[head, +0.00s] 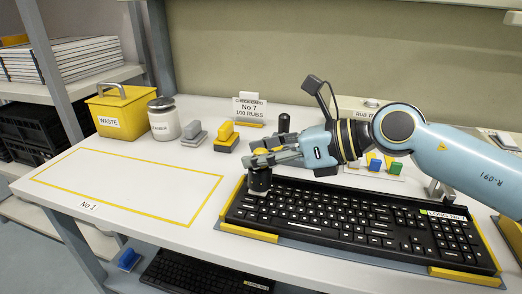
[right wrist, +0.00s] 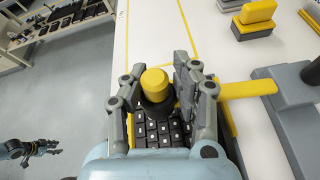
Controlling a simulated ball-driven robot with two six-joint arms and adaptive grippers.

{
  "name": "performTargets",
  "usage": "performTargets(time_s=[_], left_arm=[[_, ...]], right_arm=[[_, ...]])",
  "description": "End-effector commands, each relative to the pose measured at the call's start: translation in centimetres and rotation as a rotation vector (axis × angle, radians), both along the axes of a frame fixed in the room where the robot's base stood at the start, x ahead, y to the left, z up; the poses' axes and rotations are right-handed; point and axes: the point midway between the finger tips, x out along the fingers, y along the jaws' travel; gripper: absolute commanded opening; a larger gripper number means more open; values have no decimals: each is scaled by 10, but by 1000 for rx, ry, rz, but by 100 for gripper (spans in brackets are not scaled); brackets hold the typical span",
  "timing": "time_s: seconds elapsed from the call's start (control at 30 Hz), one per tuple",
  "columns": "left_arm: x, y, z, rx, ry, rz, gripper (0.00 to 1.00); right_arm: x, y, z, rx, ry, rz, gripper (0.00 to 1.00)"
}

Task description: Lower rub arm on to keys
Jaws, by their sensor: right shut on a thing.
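The black keyboard (head: 350,222) lies on a grey base with yellow edge pieces and a tag at its right end. My right gripper (head: 262,160) is over its left end, shut on the rub arm's upright black handle with a yellow knob (right wrist: 156,84). The yellow rub arm bar (right wrist: 250,89) runs from beside my fingers to a grey post (right wrist: 312,73). A dark rub head (head: 259,182) sits at the leftmost keys; I cannot tell whether it touches them. My left gripper (right wrist: 42,148) shows small over the floor, its jaws unclear.
A yellow waste bin (head: 120,112), a white jar (head: 163,120), a grey block (head: 194,134) and a yellow block (head: 227,137) stand behind. A sign (head: 249,107) stands at the back. The yellow-outlined area (head: 130,185) is empty. Coloured blocks (head: 384,163) lie behind the keyboard.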

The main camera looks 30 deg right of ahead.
Motion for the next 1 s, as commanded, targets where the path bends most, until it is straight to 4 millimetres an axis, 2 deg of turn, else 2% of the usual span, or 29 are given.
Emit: performTargets(time_s=[0.33, 0.87, 0.9, 1.0], left_arm=[[-1, -4, -12, -5, 1, 2, 40], [0, -5, -13, -5, -1, 2, 40], [0, -5, -13, -5, -1, 2, 40], [1, -4, -13, -5, -2, 1, 40]], right_arm=[[-4, 5, -20, -11, -14, 5, 0], [-5, 5, -26, -10, -7, 4, 0], [-5, 5, -26, -10, -7, 4, 33], [-5, 4, -27, -13, -7, 3, 46]])
